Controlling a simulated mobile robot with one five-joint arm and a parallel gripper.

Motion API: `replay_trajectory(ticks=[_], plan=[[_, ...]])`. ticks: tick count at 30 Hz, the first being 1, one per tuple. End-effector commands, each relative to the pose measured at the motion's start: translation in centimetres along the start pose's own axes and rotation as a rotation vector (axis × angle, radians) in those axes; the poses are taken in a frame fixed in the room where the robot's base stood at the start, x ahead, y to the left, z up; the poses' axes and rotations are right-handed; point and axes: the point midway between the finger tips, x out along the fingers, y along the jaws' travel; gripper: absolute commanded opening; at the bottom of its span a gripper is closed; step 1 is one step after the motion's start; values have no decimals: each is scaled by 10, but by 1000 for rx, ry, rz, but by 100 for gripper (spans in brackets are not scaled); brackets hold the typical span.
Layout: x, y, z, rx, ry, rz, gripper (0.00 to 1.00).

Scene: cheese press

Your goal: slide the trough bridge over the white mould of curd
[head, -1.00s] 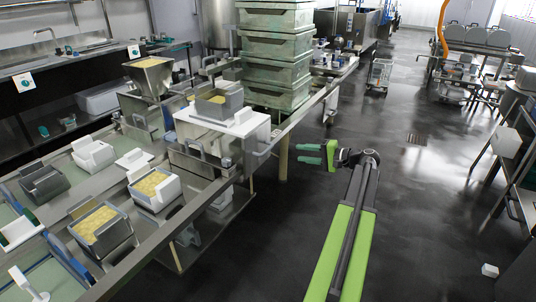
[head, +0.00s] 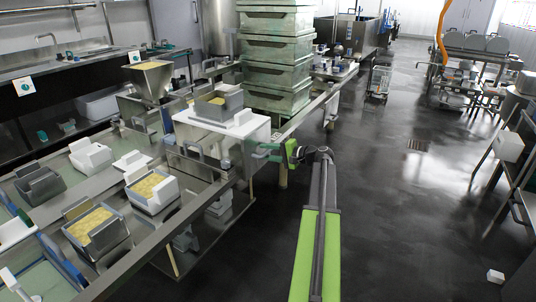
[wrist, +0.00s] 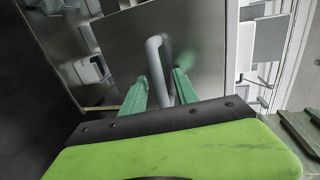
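The steel trough bridge (head: 197,168) spans the trough just beyond the white mould (head: 152,191), which holds yellow curd and stands uncovered in the trough. In the head view my gripper (head: 264,152) is beside the bench's near rail, right of the bridge. In the wrist view my gripper (wrist: 160,80) is open, its two green fingers on either side of a grey bar handle (wrist: 155,55) in front of a flat steel plate (wrist: 125,45), seemingly the bridge. Whether the fingers touch the handle I cannot tell.
A grey mould of curd (head: 96,230) stands nearer in the trough. Beyond the bridge are a white block (head: 222,130) carrying another grey mould, a steel hopper (head: 150,78) and stacked green crates (head: 277,48). The dark floor (head: 400,220) to the right is open.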

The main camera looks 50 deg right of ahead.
Motion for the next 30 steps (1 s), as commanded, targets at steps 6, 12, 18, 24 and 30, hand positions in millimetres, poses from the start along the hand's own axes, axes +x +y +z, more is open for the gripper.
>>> replay_trajectory(ticks=[6, 12, 18, 24, 30], plan=[[-1, 0, 0, 0, 0, 0, 24], [-1, 0, 0, 0, 1, 0, 0], [-1, 0, 0, 0, 1, 0, 0], [-2, 0, -1, 0, 1, 0, 0], [-2, 0, -1, 0, 1, 0, 0]])
